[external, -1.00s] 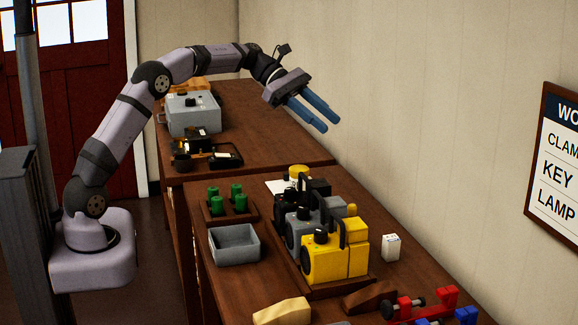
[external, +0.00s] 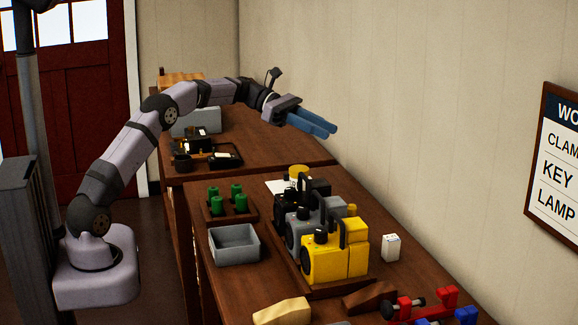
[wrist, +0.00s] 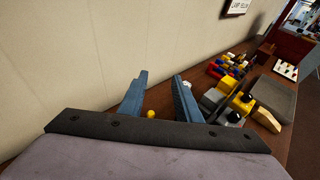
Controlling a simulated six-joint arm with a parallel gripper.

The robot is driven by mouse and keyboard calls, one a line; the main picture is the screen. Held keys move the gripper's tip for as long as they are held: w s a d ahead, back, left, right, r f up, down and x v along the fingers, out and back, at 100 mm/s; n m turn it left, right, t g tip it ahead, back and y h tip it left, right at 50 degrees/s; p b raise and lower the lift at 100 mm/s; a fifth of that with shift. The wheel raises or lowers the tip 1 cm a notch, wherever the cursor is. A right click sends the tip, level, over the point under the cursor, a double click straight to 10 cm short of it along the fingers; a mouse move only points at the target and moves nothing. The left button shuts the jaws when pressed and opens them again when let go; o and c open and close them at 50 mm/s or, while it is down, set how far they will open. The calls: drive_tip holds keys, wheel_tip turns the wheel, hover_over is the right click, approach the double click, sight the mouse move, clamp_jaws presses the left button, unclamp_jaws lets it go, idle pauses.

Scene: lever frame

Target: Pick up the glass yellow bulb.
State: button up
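My gripper (external: 332,131) is raised in the air above the back of the near bench, close to the wall. Its two blue fingers are apart and empty, as the wrist view (wrist: 161,76) also shows. A small round yellow bulb (wrist: 151,114) shows low between the fingers in the wrist view, beyond them and not touched.
Black, grey and yellow boxes with handles (external: 357,262) stand in a row. A yellow-topped round thing (external: 298,170) stands behind them. Green cylinders stand in a wooden tray (external: 247,216), near an open grey bin (external: 228,257). A white block (external: 391,247) stands right. The wall bounds the bench.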

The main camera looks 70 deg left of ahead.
approach(350, 205)
drive_tip(key=shift+w+d+r, duration=0.25)
drive_tip(key=shift+w+d, duration=0.05)
drive_tip(key=shift+f+p+x, duration=0.15)
drive_tip(key=shift+p+x, duration=0.45)
drive_tip(key=shift+x, duration=1.25)
drive_tip(key=shift+f+p+x, duration=0.2)
drive_tip(key=shift+p+x, duration=0.4)
drive_tip(key=shift+x, duration=1.2)
drive_tip(key=shift+a, duration=0.15)
drive_tip(key=shift+c, duration=0.7)
clamp_jaws()
